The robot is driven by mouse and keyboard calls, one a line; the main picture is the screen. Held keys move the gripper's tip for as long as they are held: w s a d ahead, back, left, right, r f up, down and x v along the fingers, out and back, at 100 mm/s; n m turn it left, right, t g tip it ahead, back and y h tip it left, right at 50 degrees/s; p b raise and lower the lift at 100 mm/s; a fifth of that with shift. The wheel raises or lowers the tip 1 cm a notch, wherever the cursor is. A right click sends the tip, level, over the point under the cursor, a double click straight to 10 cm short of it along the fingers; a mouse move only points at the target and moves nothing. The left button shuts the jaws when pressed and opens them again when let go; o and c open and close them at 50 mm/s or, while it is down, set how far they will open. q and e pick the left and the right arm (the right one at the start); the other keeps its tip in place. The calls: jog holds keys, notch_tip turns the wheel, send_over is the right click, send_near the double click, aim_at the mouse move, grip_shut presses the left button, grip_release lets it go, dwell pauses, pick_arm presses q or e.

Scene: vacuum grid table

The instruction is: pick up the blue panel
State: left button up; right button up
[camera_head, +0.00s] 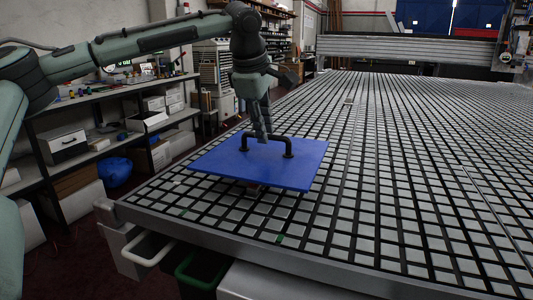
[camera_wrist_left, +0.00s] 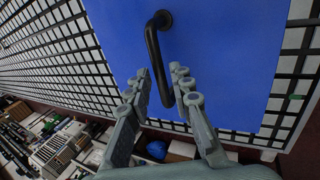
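The blue panel (camera_head: 258,165) is a flat square plate with a black bar handle (camera_head: 268,138) on top. It lies level over the near left part of the grid table. Its near corner overhangs a small brown thing below, and I cannot tell whether the panel touches the table. My left gripper (camera_head: 262,138) points down at the handle. In the left wrist view, the left gripper's fingers (camera_wrist_left: 161,73) are apart, one on each side of the handle (camera_wrist_left: 155,60), with the blue panel (camera_wrist_left: 235,50) behind. My right gripper is not in view.
Shelves (camera_head: 110,100) with boxes and small items stand to the left. A green bin (camera_head: 200,275) and a grey bin (camera_head: 148,248) are below the table's front edge. A metal gantry (camera_head: 410,48) crosses the back.

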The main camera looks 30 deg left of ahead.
pick_arm(q)
jog(key=shift+x, duration=1.45)
jog(key=shift+c, duration=0.6)
grip_shut()
jog(key=shift+r, duration=0.15)
